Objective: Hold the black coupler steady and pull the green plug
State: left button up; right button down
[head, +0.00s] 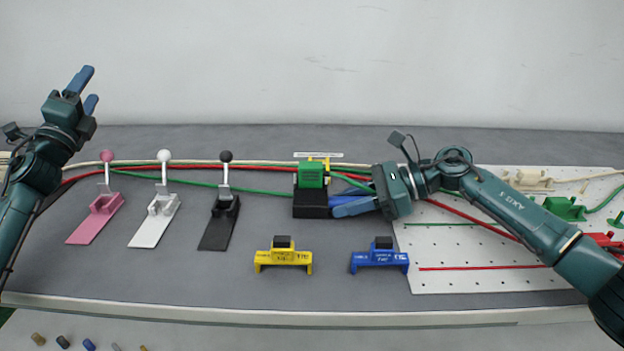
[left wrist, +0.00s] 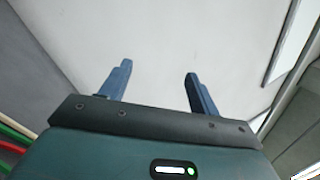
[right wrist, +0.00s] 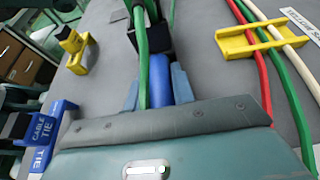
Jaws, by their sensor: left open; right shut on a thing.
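The black coupler (head: 310,207) sits on the grey bench, with the green plug (head: 311,175) in its top. A green cable runs from the plug and also shows in the right wrist view (right wrist: 141,60). A blue piece (right wrist: 159,78) adjoins the black coupler's right side; I cannot tell whether it is part of the coupler. My right gripper (head: 352,205) reaches in from the right and is shut on this blue piece, one finger each side. My left gripper (head: 88,88) is open and empty, raised at far left, well away from the coupler.
Pink (head: 97,216), white (head: 155,220) and black (head: 220,222) lever fixtures stand left of the coupler. Yellow (head: 284,258) and blue (head: 379,258) cable-tie clips lie in front. Several cables run behind. A white perforated board (head: 470,281) is at right.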

pick_arm(q)
jog(key=d+r+m+g+h, duration=0.2)
jog(key=d+m+g+h, duration=0.3)
jog(key=d+m+h, duration=0.85)
jog(key=d+r+m+g+h, duration=0.2)
jog(key=d+m+g+h, duration=0.4)
jog(key=d, duration=1.4)
jog(key=s+d+f+m+g+y, duration=0.1)
jog(key=s+d+m+g, duration=0.35)
jog(key=d+m, duration=0.2)
jog(key=s+d+m+g+y, duration=0.1)
jog(key=s+d+m+g, duration=0.2)
jog(key=d+m+g, duration=0.35)
jog(key=s+d+f+m+g+y, duration=0.1)
jog(key=s+d+m+g, duration=0.35)
jog(key=d, duration=0.35)
jog(key=m+t+y, duration=0.4)
jog(key=m+y, duration=0.8)
jog(key=y, duration=0.5)
send_over(311, 164)
jog(key=shift+g, duration=0.25)
notch_tip(311, 164, down, 12)
jog(key=shift+r, duration=0.25)
